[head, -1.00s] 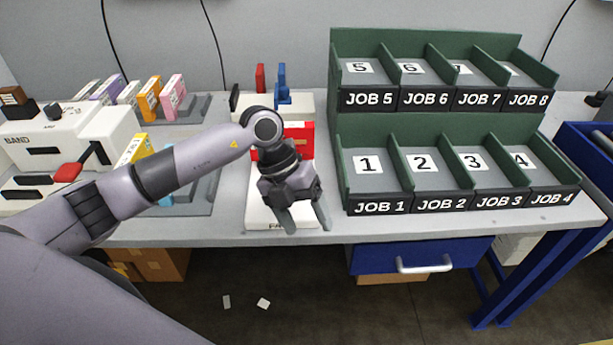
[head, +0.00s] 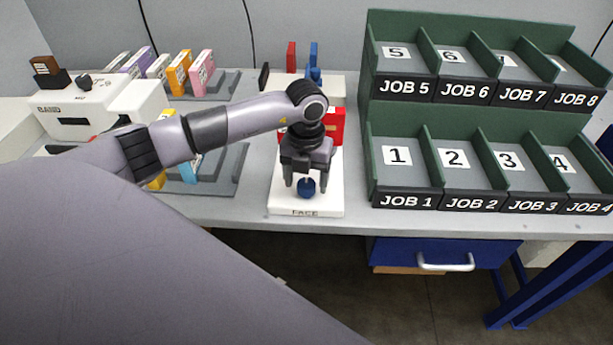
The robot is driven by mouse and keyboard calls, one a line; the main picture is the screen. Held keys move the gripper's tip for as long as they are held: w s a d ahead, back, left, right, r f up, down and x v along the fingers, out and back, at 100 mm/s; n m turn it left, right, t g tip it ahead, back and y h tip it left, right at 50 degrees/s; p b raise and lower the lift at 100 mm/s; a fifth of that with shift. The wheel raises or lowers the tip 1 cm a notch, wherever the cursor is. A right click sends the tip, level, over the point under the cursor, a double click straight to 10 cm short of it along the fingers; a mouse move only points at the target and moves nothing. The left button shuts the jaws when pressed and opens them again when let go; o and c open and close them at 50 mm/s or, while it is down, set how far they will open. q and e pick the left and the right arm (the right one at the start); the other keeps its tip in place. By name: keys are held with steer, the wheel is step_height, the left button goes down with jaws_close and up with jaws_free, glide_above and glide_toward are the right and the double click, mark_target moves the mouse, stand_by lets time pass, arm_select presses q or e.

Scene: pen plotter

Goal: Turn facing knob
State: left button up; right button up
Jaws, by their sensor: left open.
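The facing knob is a dark blue round knob (head: 307,188) on a white base marked FACE (head: 283,208) near the table's front edge. My left gripper (head: 306,186) comes down over the knob with its two fingers apart, one on each side of it. I cannot tell whether the fingers touch the knob. Behind the gripper, the red part (head: 337,122) of the device is partly hidden by my wrist. My right gripper is not in view.
The green JOB rack (head: 405,120) stands close on the right. The white BAND machine (head: 95,105) with a black knob is on the left, partly behind my arm. Coloured cartridges (head: 180,72) stand in a grey tray at the back left.

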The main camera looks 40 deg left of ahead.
arm_select(q)
steer(key=shift+f, duration=0.1)
steer(key=c, duration=1.1)
steer(key=shift+o, duration=0.2)
